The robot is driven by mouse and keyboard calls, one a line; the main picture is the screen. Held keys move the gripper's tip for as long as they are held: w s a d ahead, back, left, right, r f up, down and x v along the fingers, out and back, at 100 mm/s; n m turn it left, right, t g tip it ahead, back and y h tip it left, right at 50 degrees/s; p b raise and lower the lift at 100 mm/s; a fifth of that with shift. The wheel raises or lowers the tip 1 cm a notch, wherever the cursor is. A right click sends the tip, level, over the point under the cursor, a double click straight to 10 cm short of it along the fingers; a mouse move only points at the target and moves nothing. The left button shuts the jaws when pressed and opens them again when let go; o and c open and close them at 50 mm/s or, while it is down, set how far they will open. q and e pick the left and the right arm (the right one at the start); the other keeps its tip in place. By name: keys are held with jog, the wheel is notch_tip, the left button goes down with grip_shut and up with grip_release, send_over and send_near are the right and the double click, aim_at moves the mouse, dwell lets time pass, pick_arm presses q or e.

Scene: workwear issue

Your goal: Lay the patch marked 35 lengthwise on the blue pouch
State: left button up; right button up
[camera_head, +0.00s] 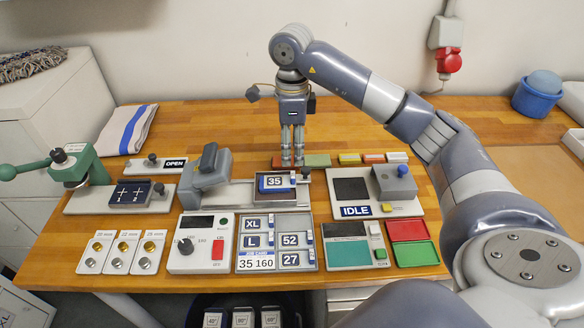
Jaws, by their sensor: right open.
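My left gripper is out of view.
The grey press (207,170) stands left of the pouch. In front is a patch tray (239,271) with XL, L, 52 and 27 and a bare upper-right slot. Colored blocks (349,158) line the back. An IDLE device (402,208) stands right, a green hand press (72,163) left.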

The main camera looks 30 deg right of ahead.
jog(key=shift+r, duration=1.9)
